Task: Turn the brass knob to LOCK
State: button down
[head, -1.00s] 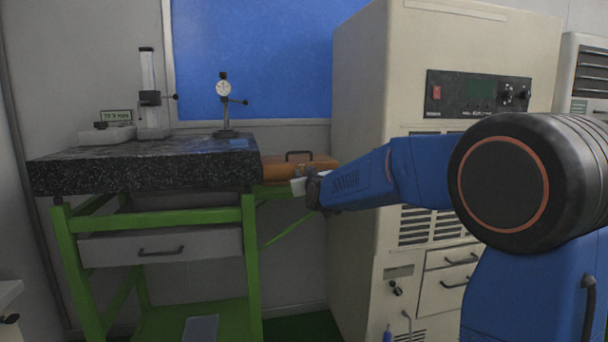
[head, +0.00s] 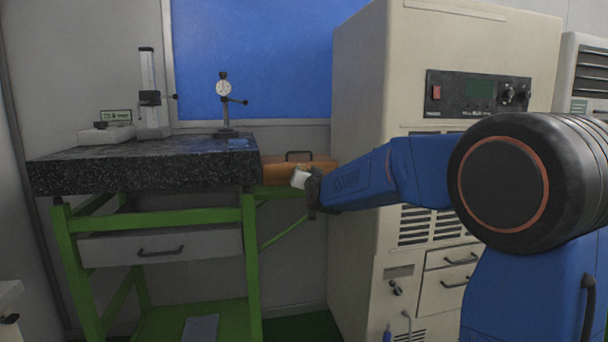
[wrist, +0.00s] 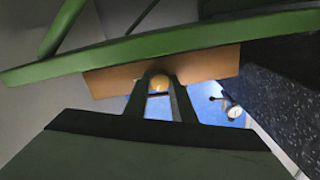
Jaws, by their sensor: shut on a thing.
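In the head view my gripper (head: 301,180) is at the front of the orange-brown case (head: 280,172), at the right end of the bench. The knob is hidden there behind my gripper and its white part. No LOCK mark can be read in either view.
A green frame bar (wrist: 130,55) crosses close to the case in the wrist view. The black granite slab (head: 150,170) stands left of my gripper, with a dial gauge stand (head: 225,105) on it. A beige cabinet (head: 370,110) rises close behind my arm.

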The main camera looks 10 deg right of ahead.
jog(key=m, duration=0.6)
jog(key=shift+m, duration=0.3)
jog(key=m, duration=0.5)
jog(key=shift+d+f, duration=0.1)
jog(key=shift+m, duration=0.3)
jog(key=c, duration=1.5)
grip_release()
jog(key=shift+s, duration=0.15)
jog(key=s, duration=1.7)
jog(key=shift+s, duration=0.1)
